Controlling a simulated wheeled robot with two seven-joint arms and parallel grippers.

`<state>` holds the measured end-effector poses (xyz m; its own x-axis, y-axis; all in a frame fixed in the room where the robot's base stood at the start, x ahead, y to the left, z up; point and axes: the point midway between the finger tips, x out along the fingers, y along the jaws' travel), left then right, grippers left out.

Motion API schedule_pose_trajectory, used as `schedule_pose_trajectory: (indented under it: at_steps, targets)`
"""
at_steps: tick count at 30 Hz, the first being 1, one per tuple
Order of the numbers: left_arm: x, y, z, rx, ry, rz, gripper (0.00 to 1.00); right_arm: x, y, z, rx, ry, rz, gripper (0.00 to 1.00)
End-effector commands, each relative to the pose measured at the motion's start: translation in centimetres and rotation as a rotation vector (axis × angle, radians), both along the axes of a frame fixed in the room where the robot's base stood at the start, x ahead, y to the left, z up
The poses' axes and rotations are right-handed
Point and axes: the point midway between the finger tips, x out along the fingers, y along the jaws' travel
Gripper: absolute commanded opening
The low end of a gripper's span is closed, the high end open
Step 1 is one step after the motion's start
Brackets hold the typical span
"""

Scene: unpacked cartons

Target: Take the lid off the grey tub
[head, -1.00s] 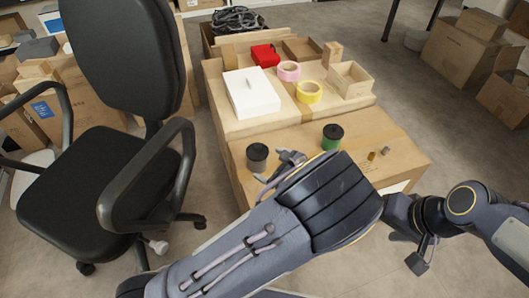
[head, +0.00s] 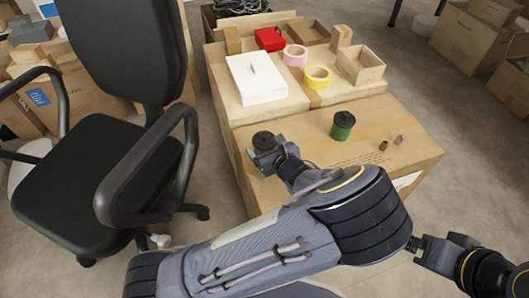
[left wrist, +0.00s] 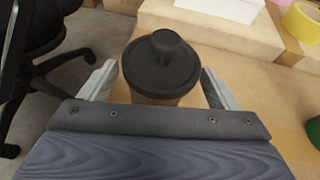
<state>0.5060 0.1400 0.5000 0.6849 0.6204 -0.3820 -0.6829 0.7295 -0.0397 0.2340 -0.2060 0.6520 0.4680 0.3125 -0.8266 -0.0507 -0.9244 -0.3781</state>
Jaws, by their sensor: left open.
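The grey tub (head: 264,143) with a round black lid stands at the left front of the large carton. In the left wrist view its black knobbed lid (left wrist: 160,62) faces me and hides most of the tub's body. My left gripper (left wrist: 157,76) is open, with one finger on each side of the tub and visible gaps to the lid. In the head view my left gripper (head: 268,158) is at the tub's near side and partly covers it.
A green tub (head: 342,126) with a black lid stands to the right on the same carton (head: 400,165), near two small items. A white box (head: 257,80), tape rolls (head: 317,77), a red box (head: 270,39) and an open box (head: 361,66) stand behind. An office chair (head: 90,170) is at left.

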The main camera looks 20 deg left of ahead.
Motion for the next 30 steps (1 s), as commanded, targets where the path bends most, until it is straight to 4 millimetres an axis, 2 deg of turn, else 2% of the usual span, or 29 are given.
schedule_pose_trajectory:
  at_steps: [3,11,23,30]
  targets:
    - [0.75,0.77,-0.57,0.002,0.000,0.001,0.83,0.02,0.00,-0.63,0.000,0.000,0.000,0.91]
    - [0.91,0.88,-0.43,0.001,-0.001,0.000,0.83,0.02,0.00,-0.53,0.000,0.000,0.000,0.91]
    - [0.90,0.86,-0.42,0.001,-0.001,0.000,0.31,0.02,0.00,-0.53,0.000,0.000,0.000,0.91]
    - [0.91,0.86,-0.29,0.001,-0.001,0.000,0.31,0.02,0.00,-0.47,0.000,0.000,0.000,0.91]
